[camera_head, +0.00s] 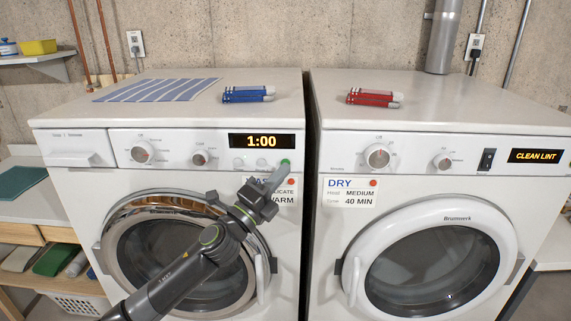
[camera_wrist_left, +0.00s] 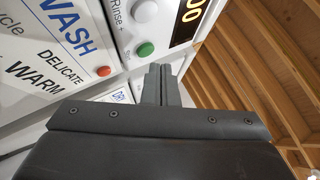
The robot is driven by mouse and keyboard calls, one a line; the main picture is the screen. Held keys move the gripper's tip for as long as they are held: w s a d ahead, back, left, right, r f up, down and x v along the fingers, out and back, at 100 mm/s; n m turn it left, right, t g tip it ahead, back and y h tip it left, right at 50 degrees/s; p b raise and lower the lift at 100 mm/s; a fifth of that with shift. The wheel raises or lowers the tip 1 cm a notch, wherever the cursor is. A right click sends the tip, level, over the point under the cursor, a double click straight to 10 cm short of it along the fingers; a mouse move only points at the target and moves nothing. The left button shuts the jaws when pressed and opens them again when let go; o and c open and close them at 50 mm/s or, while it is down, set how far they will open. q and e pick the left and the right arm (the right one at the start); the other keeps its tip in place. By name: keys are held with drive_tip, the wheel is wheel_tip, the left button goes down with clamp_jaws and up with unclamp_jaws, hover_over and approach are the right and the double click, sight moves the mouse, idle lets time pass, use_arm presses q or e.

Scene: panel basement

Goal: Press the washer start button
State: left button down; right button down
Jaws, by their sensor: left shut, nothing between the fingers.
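The white washer (camera_head: 75,180) stands on the left, with its round door closed. Its display (camera_head: 262,141) reads 1:00. The round green button (camera_head: 285,162) is at the right end of a row below the display; it also shows in the left wrist view (camera_wrist_left: 145,49). My left gripper (camera_head: 281,174) is shut and empty, its tips just below the green button in the head view. In the left wrist view the closed fingers (camera_wrist_left: 158,78) end close to the button's lower edge; I cannot tell whether they touch it. My right gripper is not in view.
A dryer (camera_head: 450,185) stands to the right, its display (camera_head: 536,156) reading CLEAN LINT. A striped cloth (camera_head: 160,90) and a blue bundle (camera_head: 248,94) lie on the washer top, a red bundle (camera_head: 373,97) on the dryer. A WASH label (camera_wrist_left: 60,40) sits beside the fingers.

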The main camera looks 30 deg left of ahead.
use_arm(q)
drive_tip(key=shift+w+a, duration=0.1)
drive_tip(key=shift+w, duration=0.05)
idle(0.3)
drive_tip(key=shift+w+a, duration=0.15)
drive_tip(key=shift+w, duration=0.1)
